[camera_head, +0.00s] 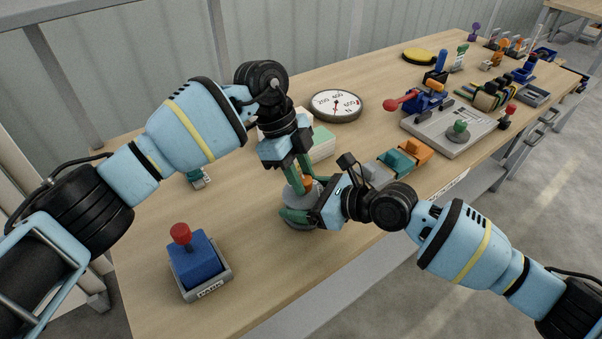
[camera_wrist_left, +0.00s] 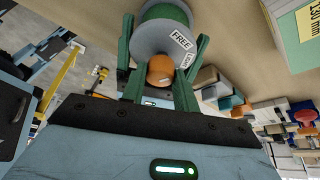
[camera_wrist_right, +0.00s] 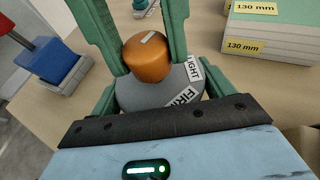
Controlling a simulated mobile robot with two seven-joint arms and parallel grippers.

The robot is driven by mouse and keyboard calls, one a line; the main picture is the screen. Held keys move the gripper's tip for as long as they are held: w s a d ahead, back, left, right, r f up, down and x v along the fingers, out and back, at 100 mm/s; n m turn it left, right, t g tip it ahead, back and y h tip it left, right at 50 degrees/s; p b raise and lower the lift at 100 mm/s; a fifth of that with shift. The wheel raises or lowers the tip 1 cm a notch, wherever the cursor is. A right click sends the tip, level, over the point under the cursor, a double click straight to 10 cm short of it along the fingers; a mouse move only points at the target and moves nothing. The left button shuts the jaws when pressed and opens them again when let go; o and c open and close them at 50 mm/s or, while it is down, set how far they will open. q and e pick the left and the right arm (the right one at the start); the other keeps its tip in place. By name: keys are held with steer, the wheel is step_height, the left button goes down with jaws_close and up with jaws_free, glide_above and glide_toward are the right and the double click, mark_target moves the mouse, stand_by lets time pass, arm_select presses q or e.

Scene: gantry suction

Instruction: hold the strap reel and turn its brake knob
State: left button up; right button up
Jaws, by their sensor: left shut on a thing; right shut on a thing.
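The strap reel stands upright on the table. In the left wrist view its grey face (camera_wrist_left: 160,38) carries the word FREE, and in the right wrist view the face (camera_wrist_right: 140,95) shows LIGHT and FIRM. The orange brake knob (camera_head: 307,183) is on top; it also shows in the left wrist view (camera_wrist_left: 160,71) and the right wrist view (camera_wrist_right: 147,57). My left gripper (camera_head: 304,180) comes down from above, its green fingers shut on the knob's sides. My right gripper (camera_head: 299,210) comes in from the right, shut around the reel's body below the face.
A blue block with a red knob (camera_head: 195,258) stands in a grey tray at front left. Stacked boards (camera_head: 320,145) marked 130 mm and a round gauge (camera_head: 336,106) lie behind the reel. Grey, teal and orange blocks (camera_head: 397,161) sit to the right.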

mark_target(303, 177)
arm_select(q)
steer(key=m+g+y, duration=0.1)
steer(key=m, duration=0.3)
steer(key=shift+w+d+m, duration=0.1)
steer(key=shift+m, duration=0.2)
steer(key=shift+m+g+y, duration=0.6)
steer(key=shift+m, duration=1.3)
steer(key=o, duration=1)
step_height(303, 177, up, 10)
steer(key=shift+r, duration=0.1)
